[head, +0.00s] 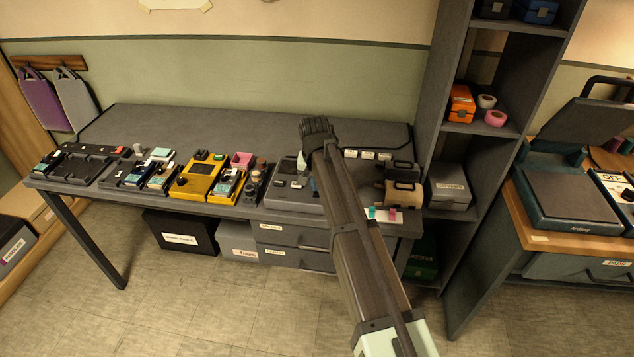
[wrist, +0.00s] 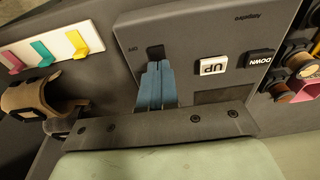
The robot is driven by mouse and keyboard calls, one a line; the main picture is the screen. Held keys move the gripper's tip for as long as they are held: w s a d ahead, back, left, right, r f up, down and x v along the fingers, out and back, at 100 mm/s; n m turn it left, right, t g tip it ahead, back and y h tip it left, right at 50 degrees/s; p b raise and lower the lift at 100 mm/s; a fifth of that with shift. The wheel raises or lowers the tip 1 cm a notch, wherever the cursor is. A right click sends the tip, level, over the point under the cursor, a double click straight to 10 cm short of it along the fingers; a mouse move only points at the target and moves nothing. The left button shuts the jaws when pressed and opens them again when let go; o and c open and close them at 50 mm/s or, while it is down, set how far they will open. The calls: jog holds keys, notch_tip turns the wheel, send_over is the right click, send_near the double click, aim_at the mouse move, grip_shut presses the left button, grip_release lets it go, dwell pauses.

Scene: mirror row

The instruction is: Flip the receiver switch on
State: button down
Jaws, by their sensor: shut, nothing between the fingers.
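The receiver appears to be the grey box (head: 285,198) on the bench, partly hidden behind my arm in the head view. In the wrist view its grey face (wrist: 205,30) shows a small dark switch (wrist: 155,51) with an "OFF" label beside it. My gripper (wrist: 155,66) has its blue fingers shut together and empty. The tips are right at the switch and cover its near part; I cannot tell if they touch. White "UP" (wrist: 211,66) and dark "DOWN" (wrist: 257,58) buttons sit right of the fingers.
Yellow pedals (head: 200,180) and other small devices crowd the bench left of the box. A strip of coloured hooks (wrist: 45,50) and a tan roll-like item (wrist: 30,97) lie on its other side. A tall shelf (head: 455,150) stands right of the bench.

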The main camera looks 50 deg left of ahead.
aim_at(316, 195)
jog(key=shift+s+d+f, duration=0.35)
jog(key=shift+d+f, duration=0.05)
jog(key=shift+f, duration=0.05)
notch_tip(316, 195, up, 15)
jog(key=shift+s+d+f, duration=0.15)
jog(key=shift+s+d, duration=0.2)
jog(key=shift+w+a, duration=0.15)
dwell(0.3)
jog(key=f, duration=0.4)
jog(key=w+a+f, duration=0.1)
jog(key=f, duration=0.8)
jog(key=shift+w+a+f, duration=0.2)
jog(key=shift+f, duration=0.15)
